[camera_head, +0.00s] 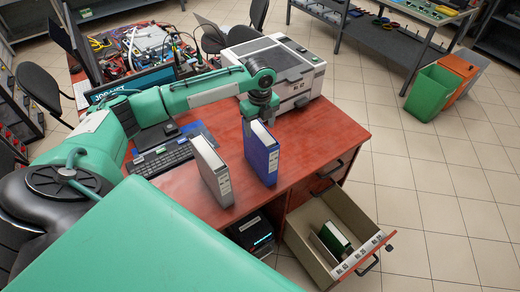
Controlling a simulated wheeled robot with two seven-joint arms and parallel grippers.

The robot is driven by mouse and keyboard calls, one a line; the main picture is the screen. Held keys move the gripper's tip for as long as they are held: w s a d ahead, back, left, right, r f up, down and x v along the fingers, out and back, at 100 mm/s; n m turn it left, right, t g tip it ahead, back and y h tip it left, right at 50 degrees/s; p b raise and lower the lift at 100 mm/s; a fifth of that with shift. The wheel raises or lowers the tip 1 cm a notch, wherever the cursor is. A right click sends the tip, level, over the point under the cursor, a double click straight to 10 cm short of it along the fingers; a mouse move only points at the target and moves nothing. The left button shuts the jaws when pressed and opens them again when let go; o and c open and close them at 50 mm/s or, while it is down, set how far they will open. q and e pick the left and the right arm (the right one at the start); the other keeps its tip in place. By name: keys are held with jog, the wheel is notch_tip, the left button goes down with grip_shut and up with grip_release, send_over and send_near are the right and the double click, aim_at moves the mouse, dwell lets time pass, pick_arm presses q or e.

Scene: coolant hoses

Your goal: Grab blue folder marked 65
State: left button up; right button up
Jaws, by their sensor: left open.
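A blue folder (261,157) stands upright on the red desk, with a white label on its spine; its number is too small to read. A grey folder (211,173) stands upright to its left, with a clear gap between them. My left gripper (259,116) is open and points down at the top rear of the blue folder. It overlaps the folder's top end in the picture, and I cannot tell whether it touches. Its fingertips are partly hard to make out. My right gripper is not in view.
An open drawer (374,252) with labels on its front juts out at the desk's front right and holds a green binder (335,239). A white printer (295,66) stands behind the gripper. A keyboard (161,157) lies left of the folders. The desk (315,135) is clear right of the blue folder.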

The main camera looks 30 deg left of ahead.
aim_at(260, 152)
pick_arm(q)
jog(key=shift+f, duration=0.5)
notch_tip(260, 152, down, 4)
jog(key=shift+w+a+f+p, duration=0.1)
jog(key=shift+w+f+p, duration=0.05)
jog(key=shift+p, duration=1.1)
jog(key=shift+f, duration=0.25)
jog(key=shift+c, duration=1)
grip_shut()
